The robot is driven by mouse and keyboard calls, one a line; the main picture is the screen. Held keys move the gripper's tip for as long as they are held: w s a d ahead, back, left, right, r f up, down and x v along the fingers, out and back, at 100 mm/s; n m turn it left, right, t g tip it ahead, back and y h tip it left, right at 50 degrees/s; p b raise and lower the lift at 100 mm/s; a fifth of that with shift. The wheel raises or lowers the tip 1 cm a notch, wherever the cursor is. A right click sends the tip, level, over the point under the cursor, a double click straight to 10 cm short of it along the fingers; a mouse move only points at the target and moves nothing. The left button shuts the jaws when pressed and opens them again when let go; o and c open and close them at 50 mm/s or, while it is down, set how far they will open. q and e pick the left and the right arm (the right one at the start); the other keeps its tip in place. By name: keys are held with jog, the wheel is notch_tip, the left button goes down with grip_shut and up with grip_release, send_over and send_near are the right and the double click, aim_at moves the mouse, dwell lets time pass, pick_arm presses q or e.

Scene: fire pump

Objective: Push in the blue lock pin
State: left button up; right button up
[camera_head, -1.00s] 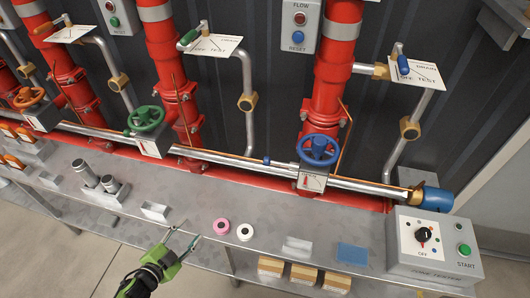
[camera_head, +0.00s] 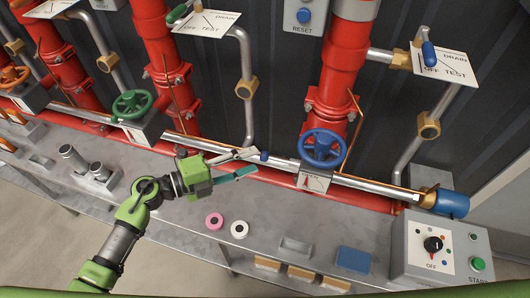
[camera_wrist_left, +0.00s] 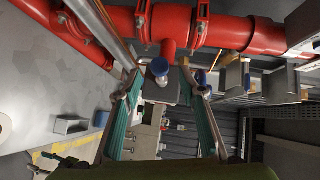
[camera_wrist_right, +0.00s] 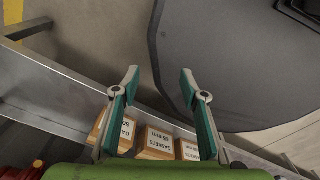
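The blue lock pin (camera_head: 264,156) shows as a small blue knob on the silver pipe, left of the blue handwheel (camera_head: 322,148). In the left wrist view the knob (camera_wrist_left: 159,68) sits between my fingertips, with a short silver shaft. My left gripper (camera_head: 252,163) is open, with its fingers pointing at the pin from the left. I cannot tell whether a finger touches it. My right gripper (camera_wrist_right: 158,76) is open and empty, facing down over the front edge of the bench; it is not in the head view.
A pink ring (camera_head: 214,221) and a white ring (camera_head: 239,229) lie on the grey bench (camera_head: 180,225). A blue block (camera_head: 353,260) and a control box (camera_head: 440,250) stand to the right. Red pipes and a green handwheel (camera_head: 132,104) are behind. Gasket boxes (camera_wrist_right: 158,142) sit below the bench top.

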aim_at(261, 157)
pick_arm(q)
jog(key=x, duration=0.4)
jog(key=shift+w+d, duration=0.1)
jog(key=shift+w+d+f, duration=0.1)
jog(key=shift+w+d, duration=0.15)
jog(key=shift+d, duration=0.25)
pick_arm(e)
jog(key=shift+w+d+r, duration=0.2)
jog(key=shift+w+d, duration=0.05)
jog(key=shift+w, duration=0.2)
jog(key=shift+w+d+r, duration=0.2)
jog(key=shift+w, duration=0.2)
jog(key=shift+s, duration=0.1)
pick_arm(q)
grip_shut()
pick_arm(e)
jog(key=shift+s, duration=0.15)
